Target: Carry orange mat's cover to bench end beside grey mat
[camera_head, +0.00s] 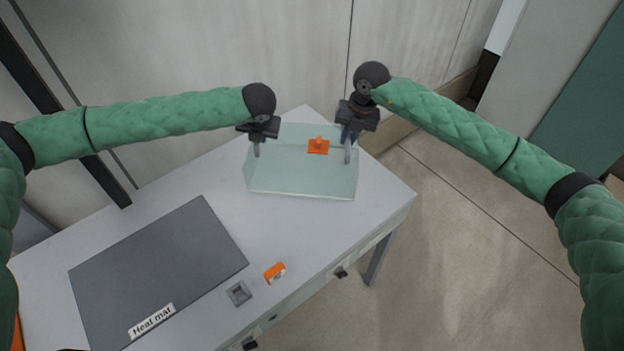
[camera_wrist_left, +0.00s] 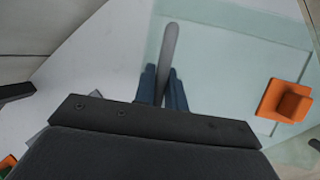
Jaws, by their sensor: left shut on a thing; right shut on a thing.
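The cover (camera_head: 300,182) is a clear, pale green box with an orange vent (camera_head: 318,147) on top and a grey handle on each side. It is at the far end of the bench (camera_head: 380,200), beyond the grey mat (camera_head: 160,265); whether it touches the bench top is hard to tell. My left gripper (camera_head: 257,141) is shut on its left handle; in the left wrist view the blue fingers (camera_wrist_left: 165,88) close around that grey handle (camera_wrist_left: 170,50). My right gripper (camera_head: 348,138) is shut on its right handle. An orange sliver (camera_head: 17,335) shows at the lower left edge.
A small orange item (camera_head: 275,272) and a small grey square holder (camera_head: 239,293) lie near the front edge, right of the grey mat. The mat carries a "Heat mat" label. A wall stands behind the bench. Bench top between mat and cover is clear.

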